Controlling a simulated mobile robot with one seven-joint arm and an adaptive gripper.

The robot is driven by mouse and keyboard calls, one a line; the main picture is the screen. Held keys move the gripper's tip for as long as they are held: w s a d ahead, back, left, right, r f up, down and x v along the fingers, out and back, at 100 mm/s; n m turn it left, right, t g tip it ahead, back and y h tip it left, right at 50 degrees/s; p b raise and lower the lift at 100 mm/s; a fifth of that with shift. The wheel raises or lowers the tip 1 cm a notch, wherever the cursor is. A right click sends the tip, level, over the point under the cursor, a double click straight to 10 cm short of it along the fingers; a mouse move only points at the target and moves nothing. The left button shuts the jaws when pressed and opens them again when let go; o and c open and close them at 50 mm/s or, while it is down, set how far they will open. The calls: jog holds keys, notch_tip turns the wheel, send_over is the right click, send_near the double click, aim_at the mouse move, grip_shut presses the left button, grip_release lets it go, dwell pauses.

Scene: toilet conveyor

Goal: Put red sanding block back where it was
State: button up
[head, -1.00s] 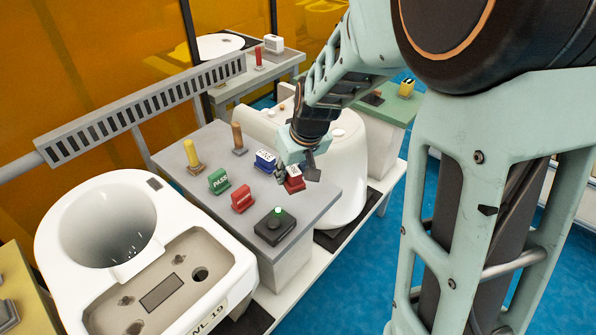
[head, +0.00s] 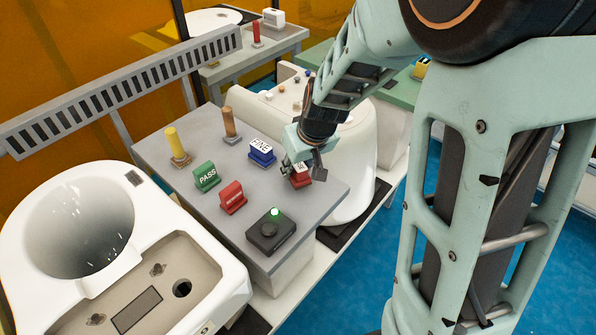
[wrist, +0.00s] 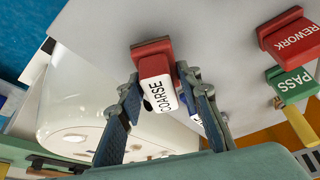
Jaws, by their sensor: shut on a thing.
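The red sanding block (head: 301,180) has a red base and a white top that reads COARSE in the wrist view (wrist: 153,65). It is at the right part of the grey table (head: 318,196), near the edge. My gripper (head: 297,166) is shut on it from above. In the wrist view the two fingers (wrist: 162,88) flank the block. I cannot tell whether its base touches the tabletop. The fingers partly hide the block in the head view.
A blue FINE block (head: 262,151) stands left of the gripper. A green PASS stamp (head: 207,178), a red REWORK stamp (head: 232,196), yellow (head: 177,146) and brown (head: 230,126) handled tools and a button box (head: 270,231) share the table. White toilets (head: 105,225) stand on both sides.

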jog(key=shift+f, duration=0.8)
jog(key=shift+s, duration=0.1)
jog(key=shift+f+b, duration=0.15)
jog(key=shift+b, duration=0.25)
jog(key=o, duration=1.1)
jog(key=shift+o, duration=0.2)
jog(key=shift+r+p, duration=0.3)
jog(key=shift+p, duration=0.05)
jog(key=p+v, duration=0.7)
jog(key=v, duration=0.4)
jog(key=shift+s+r, duration=0.3)
jog(key=shift+r, duration=0.05)
